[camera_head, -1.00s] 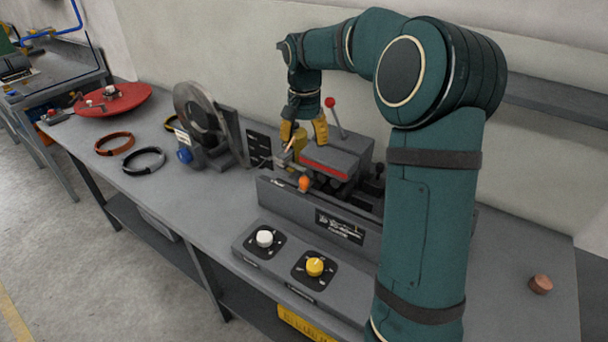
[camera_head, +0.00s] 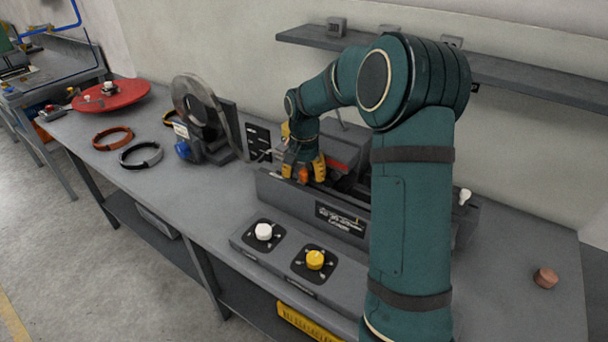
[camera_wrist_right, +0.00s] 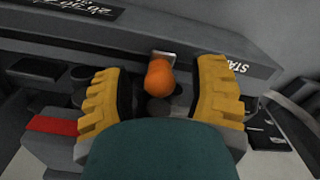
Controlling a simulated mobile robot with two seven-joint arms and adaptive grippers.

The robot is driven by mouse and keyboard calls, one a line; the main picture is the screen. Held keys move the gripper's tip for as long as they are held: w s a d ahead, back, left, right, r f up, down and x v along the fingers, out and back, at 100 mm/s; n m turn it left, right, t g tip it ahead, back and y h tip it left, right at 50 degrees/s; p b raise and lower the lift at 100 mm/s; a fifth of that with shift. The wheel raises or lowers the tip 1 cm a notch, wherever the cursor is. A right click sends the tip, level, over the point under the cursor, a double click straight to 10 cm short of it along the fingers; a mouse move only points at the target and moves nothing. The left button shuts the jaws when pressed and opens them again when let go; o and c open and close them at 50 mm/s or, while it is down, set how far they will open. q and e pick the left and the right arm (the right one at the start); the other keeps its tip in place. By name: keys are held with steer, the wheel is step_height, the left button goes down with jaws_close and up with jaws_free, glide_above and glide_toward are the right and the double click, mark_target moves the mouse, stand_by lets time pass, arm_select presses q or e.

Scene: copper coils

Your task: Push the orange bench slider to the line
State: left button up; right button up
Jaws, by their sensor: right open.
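The orange slider knob (camera_wrist_right: 158,77) sits on the bench machine's front rail (camera_head: 275,193). In the right wrist view it lies between the two yellow fingers of my right gripper (camera_wrist_right: 160,95), with a gap on each side. In the head view my right gripper (camera_head: 304,170) is low over the rail, and the orange knob (camera_head: 303,175) shows between its fingers. The gripper is open. The line is not clearly visible. My left gripper is not in view.
A control panel with a white knob (camera_head: 263,232) and a yellow knob (camera_head: 314,260) is in front of the rail. A wheel machine (camera_head: 201,120), an orange ring (camera_head: 113,138) and a dark ring (camera_head: 141,155) are at left. A copper piece (camera_head: 545,277) lies at right on clear bench.

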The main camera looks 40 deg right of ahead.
jaws_close()
steer(key=shift+s, duration=0.1)
steer(key=s+d, duration=0.2)
steer(key=s, duration=0.5)
steer(key=s+d, duration=0.2)
steer(key=s, duration=0.5)
steer(key=s+d, duration=0.2)
steer(key=s, duration=0.6)
steer(key=shift+s+d, duration=0.1)
steer(key=shift+d, duration=0.1)
jaws_free()
steer(key=shift+r, duration=0.1)
